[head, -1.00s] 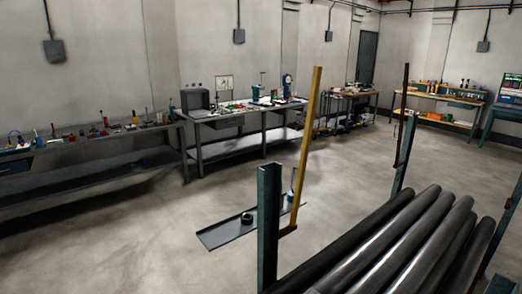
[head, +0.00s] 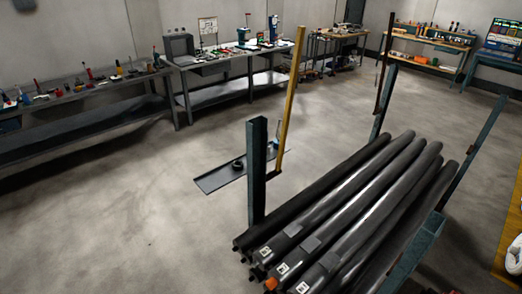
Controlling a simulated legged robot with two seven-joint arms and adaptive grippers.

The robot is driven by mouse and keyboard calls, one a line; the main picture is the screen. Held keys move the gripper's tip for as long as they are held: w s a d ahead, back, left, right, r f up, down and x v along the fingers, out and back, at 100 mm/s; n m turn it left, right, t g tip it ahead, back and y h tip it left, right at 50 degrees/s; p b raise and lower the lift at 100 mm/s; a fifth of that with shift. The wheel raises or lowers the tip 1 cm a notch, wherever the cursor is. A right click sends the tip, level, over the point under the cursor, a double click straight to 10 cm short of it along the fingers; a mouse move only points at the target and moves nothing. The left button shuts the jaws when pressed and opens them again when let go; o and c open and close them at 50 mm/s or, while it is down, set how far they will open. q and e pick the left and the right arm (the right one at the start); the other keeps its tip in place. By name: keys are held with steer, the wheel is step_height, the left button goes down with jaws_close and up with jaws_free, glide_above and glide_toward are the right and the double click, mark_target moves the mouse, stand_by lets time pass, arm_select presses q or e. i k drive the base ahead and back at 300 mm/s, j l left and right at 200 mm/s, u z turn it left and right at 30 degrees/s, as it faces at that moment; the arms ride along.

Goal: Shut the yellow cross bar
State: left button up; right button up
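The yellow cross bar (head: 291,100) stands almost upright, tilted slightly to the right at its top. Its lower end is at a small dark bracket (head: 270,176) beside the teal post (head: 257,170) at the left of the rack. Another teal post (head: 423,246) stands at the near right of the rack, with the stacked grey rolls (head: 345,205) lying between the posts. Neither of my grippers is in the head view.
A dark flat tray (head: 213,182) with a black ring (head: 238,165) lies on the floor behind the left post. A dark upright bar (head: 383,75) stands by the far post (head: 382,103). Workbenches (head: 228,62) line the walls. The floor at left is clear.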

mark_target(301, 29)
steer(key=i+j+z, duration=0.15)
steer(key=z, duration=0.9)
steer(key=i+j+z, duration=0.15)
steer(key=j+z, duration=0.2)
steer(key=j, duration=0.45)
steer(key=i+j+z, duration=0.1)
steer(key=j+z, duration=0.3)
steer(key=j, duration=0.35)
steer(key=j+z, duration=0.35)
steer(key=j, duration=1.05)
steer(key=k+j, duration=0.15)
steer(key=j, duration=1.1)
steer(key=k+j+z, duration=0.1)
steer(key=j, duration=0.55)
